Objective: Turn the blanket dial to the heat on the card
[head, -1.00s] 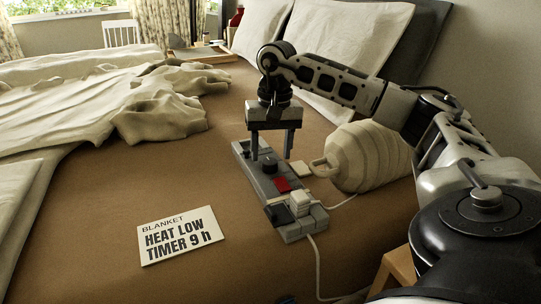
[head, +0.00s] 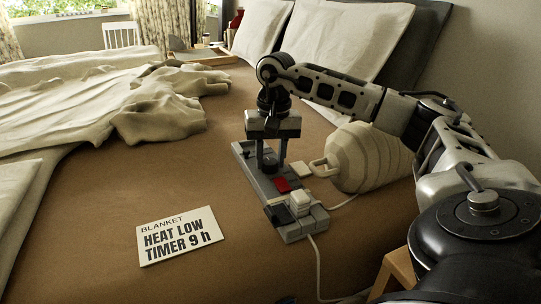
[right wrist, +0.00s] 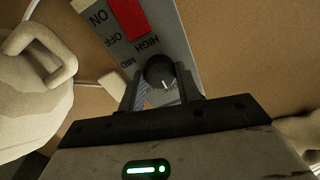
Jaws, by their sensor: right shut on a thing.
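The blanket control is a long grey box (head: 292,231) lying on the bed, with a red switch (head: 282,184). Its round black dial (right wrist: 160,71) shows in the right wrist view, with a white pointer line toward the picture's bottom, slightly right. My right gripper (head: 270,166) points down, shut on the dial, one finger on each side. The white card (head: 180,235) lies flat and reads BLANKET, HEAT LOW, TIMER 9 h. My left gripper is not in view.
A cream ribbed bottle-like thing with a loop handle (head: 366,157) lies close to the right of the control. A white cable (head: 317,265) runs from the control's near end. A rumpled blanket (head: 150,105) lies at the left. The bed around the card is clear.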

